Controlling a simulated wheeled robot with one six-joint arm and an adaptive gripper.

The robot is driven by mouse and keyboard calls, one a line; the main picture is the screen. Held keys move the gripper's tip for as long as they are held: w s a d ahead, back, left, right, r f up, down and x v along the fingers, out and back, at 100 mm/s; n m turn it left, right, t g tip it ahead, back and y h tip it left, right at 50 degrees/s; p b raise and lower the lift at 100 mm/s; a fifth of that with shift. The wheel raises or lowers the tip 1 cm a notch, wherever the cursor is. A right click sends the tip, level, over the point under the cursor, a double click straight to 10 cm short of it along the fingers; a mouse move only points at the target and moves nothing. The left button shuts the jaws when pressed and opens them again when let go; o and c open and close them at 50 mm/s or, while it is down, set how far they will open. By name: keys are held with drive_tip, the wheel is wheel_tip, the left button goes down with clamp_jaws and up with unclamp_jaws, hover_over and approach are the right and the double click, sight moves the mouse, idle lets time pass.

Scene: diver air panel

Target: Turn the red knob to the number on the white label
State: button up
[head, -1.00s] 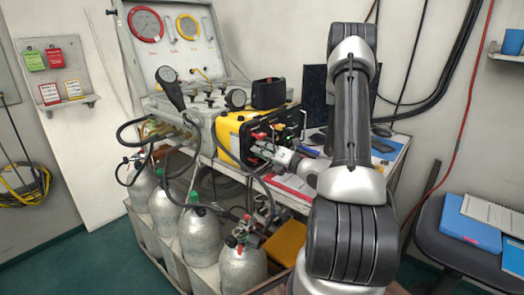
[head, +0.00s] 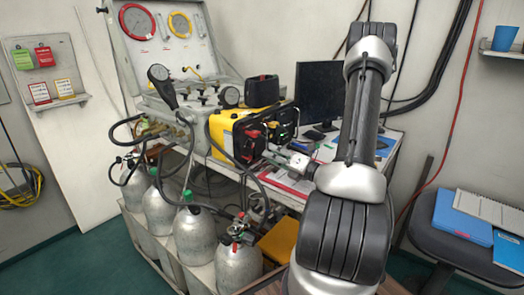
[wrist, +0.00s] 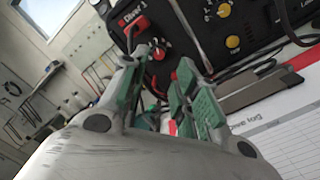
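The yellow-cased air panel (head: 222,134) stands on the bench, its black face (wrist: 190,38) turned toward my gripper. A red knob or handle (wrist: 133,36) with white lettering shows on that face in the wrist view; red parts (head: 253,133) also show on it in the head view. In the head view my gripper (head: 270,156) is just right of the panel face. The white label's number is not readable.
A case with gauges (head: 162,35) stands behind. Grey cylinders (head: 195,235) and black hoses crowd the front left. A monitor (head: 320,92) stands at the back of the bench.

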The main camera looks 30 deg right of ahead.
drive_tip(key=shift+v, duration=1.9)
drive_tip(key=s+a+r+n+g+y, duration=0.3)
drive_tip(key=a+r+n+g+y, duration=0.15)
drive_tip(key=a+n, duration=0.3)
drive_tip(key=s+a+r+n+g+y, duration=0.3)
drive_tip(key=a+n+g, duration=0.2)
drive_tip(key=a+n, duration=0.25)
drive_tip(key=s+a+r+n+g+h, duration=0.25)
drive_tip(key=s+a+n+g, duration=0.35)
drive_tip(key=s+n, duration=0.4)
drive_tip(key=s+d+r+n+t+h, duration=0.2)
drive_tip(key=d+r+n+h, duration=0.6)
drive_tip(key=n, duration=0.9)
drive_tip(key=s+d+h, duration=0.1)
drive_tip(key=h, duration=0.2)
drive_tip(key=shift+s+d, duration=0.3)
drive_tip(key=shift+s, duration=0.1)
